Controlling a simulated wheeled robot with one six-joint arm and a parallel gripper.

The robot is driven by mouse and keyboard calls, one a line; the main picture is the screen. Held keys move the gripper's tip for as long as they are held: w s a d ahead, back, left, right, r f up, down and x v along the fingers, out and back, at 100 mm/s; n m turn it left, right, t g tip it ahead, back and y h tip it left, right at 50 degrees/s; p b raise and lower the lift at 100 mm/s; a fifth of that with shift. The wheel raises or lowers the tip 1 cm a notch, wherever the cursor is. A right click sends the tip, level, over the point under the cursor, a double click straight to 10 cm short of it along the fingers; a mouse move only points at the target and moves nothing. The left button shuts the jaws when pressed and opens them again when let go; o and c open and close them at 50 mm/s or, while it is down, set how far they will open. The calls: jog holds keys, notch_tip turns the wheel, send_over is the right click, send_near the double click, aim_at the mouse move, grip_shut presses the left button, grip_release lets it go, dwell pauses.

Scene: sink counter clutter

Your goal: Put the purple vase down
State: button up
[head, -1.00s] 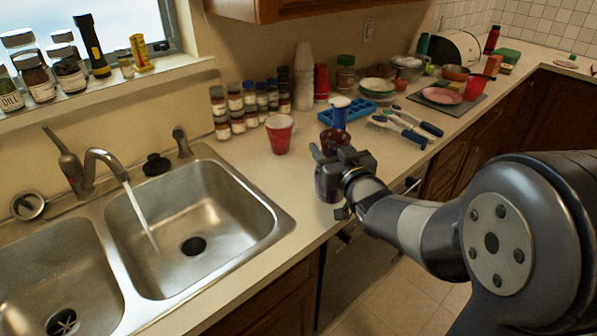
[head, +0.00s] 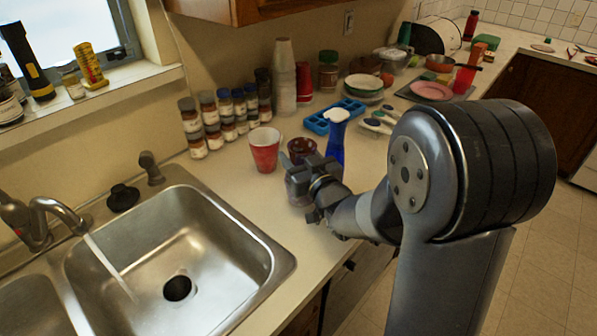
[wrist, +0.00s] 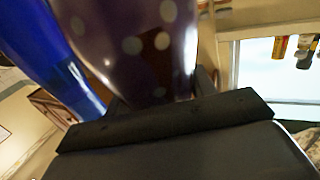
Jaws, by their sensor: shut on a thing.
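The purple vase (head: 301,149) is dark purple and stands upright at the counter's front part, right of the sink. Its rim and a bit of its lower body show in the head view; my gripper covers the rest. In the wrist view the vase (wrist: 135,45) is close up, with pale round spots. My gripper (head: 300,172) is shut around the vase's body. I cannot tell whether the vase's base touches the counter.
A red cup (head: 265,150) is behind left. The steel sink (head: 215,290), with running water, lies left. Spice jars (head: 215,120) and a blue tray (head: 330,118) are behind. Some counter in front of the red cup is clear.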

jog(key=shift+f, duration=2.15)
jog(key=o, duration=1.6)
jog(key=b+v, duration=0.2)
jog(key=v, duration=1)
